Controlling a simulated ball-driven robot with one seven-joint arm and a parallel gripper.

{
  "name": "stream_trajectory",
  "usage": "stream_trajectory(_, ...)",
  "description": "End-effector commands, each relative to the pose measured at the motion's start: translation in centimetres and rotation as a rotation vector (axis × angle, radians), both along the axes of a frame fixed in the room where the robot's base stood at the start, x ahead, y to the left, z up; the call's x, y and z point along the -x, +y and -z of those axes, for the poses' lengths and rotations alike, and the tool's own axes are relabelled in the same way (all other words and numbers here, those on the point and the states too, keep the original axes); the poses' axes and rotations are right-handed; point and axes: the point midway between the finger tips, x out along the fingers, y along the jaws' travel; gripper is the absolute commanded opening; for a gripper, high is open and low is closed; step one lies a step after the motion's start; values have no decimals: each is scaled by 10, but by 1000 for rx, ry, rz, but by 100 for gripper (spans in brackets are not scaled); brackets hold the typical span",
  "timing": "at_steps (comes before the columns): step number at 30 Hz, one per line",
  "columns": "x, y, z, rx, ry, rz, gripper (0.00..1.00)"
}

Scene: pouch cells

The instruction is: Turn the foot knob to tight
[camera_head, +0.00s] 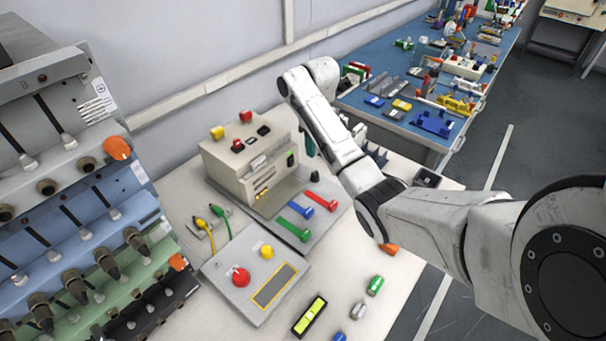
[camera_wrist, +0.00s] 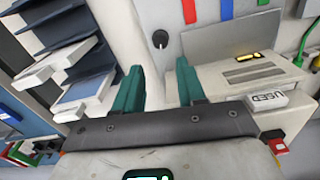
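A small black knob (camera_wrist: 160,38) with a pale mark shows on the light plate in the wrist view. It appears to be the dark knob (camera_head: 314,176) on the base plate of the beige bench machine (camera_head: 228,172) in the head view. I cannot read a tight or loose marking. My gripper (camera_wrist: 159,85) is open, its two teal fingers apart with nothing between them. In the wrist view the knob lies beyond the fingertips, between their lines, not touched. In the head view my arm hides most of the gripper.
Red (camera_head: 322,201), blue (camera_head: 301,210) and green (camera_head: 294,229) levers lie on the base plate beside the knob. A control box (camera_head: 240,300) with a red button stands in front. A rack of knobs (camera_head: 80,230) fills the left. A blue bench (camera_head: 395,108) is behind.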

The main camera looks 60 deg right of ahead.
Motion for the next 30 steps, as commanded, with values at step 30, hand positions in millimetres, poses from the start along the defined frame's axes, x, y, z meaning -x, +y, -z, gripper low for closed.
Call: stream_trajectory(30,0,2,104,-1,-1,0,40)
